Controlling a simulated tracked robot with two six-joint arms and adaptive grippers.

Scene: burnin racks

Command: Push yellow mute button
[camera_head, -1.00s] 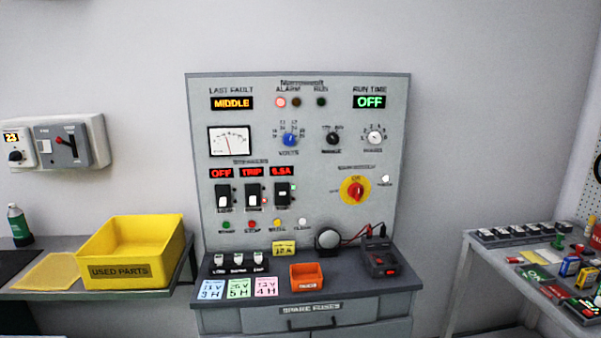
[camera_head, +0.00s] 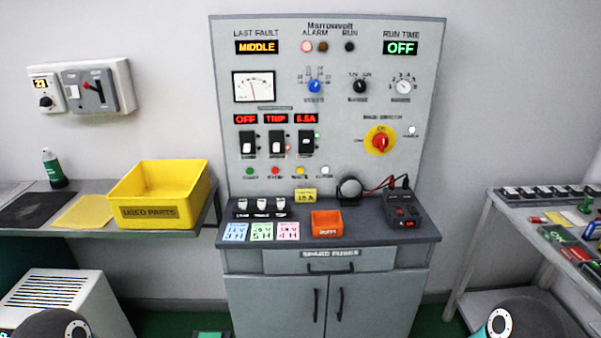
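The yellow mute button (camera_head: 300,171) is a small round button in the row at the bottom of the grey upright panel (camera_head: 330,40). A green button (camera_head: 250,171) and a red button (camera_head: 275,171) are to its left, and a white button (camera_head: 325,170) is to its right. The small labels under the buttons are hard to read. The red alarm lamp (camera_head: 307,46) at the top of the panel is lit. Neither gripper shows in the head view. Only dark rounded parts of my arms appear at the bottom left and bottom right edges, well away from the panel.
A yellow bin (camera_head: 160,195) stands on the left shelf. The right table (camera_head: 500,222) holds several small parts.

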